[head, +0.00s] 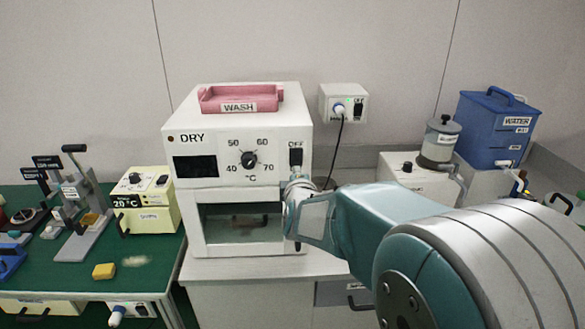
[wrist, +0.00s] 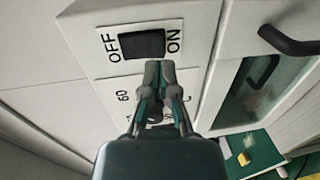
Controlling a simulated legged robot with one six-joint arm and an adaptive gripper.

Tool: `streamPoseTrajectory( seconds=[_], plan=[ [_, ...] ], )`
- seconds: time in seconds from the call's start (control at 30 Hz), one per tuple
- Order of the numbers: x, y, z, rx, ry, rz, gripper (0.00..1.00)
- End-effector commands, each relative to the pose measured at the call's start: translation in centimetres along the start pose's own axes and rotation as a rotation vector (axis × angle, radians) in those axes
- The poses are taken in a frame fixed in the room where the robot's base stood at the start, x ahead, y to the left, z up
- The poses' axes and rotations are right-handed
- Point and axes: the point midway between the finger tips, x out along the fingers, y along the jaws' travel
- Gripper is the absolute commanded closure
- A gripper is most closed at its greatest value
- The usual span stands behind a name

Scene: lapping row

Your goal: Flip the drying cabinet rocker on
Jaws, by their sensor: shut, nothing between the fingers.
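The white drying cabinet (head: 180,118), marked DRY, stands in the middle of the head view. Its black rocker (head: 296,157) is on the right of the front panel, with OFF above it. In the wrist view the rocker (wrist: 142,44) sits between the OFF and ON labels. My gripper (wrist: 159,66) is shut and empty, its tips close to the rocker's lower edge in that view, nearer the ON end. I cannot tell whether they touch. In the head view my wrist hides the panel below the rocker, and the fingertips are hard to make out.
A temperature dial (head: 249,161) is left of the rocker. The cabinet's glass door (head: 240,222) is below. A pink WASH tray (head: 238,100) lies on top. A wall socket box (head: 343,104) with a plugged cord is to the right. A cream unit (head: 146,205) stands left.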

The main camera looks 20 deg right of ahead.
Motion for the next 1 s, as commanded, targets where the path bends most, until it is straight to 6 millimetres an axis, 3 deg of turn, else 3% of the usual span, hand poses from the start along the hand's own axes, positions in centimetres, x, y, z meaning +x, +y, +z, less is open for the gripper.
streamPoseTrajectory(
  seconds=[0.1,0.27,1.0],
  plan=[
    [1.6,-0.1,0.0,-0.001,0.0,-0.001,1.0],
    [2.6,0.0,0.0,-0.001,0.0,-0.001,1.0],
    [3.1,-0.1,0.1,0.0,0.0,0.0,1.0]
  ],
)
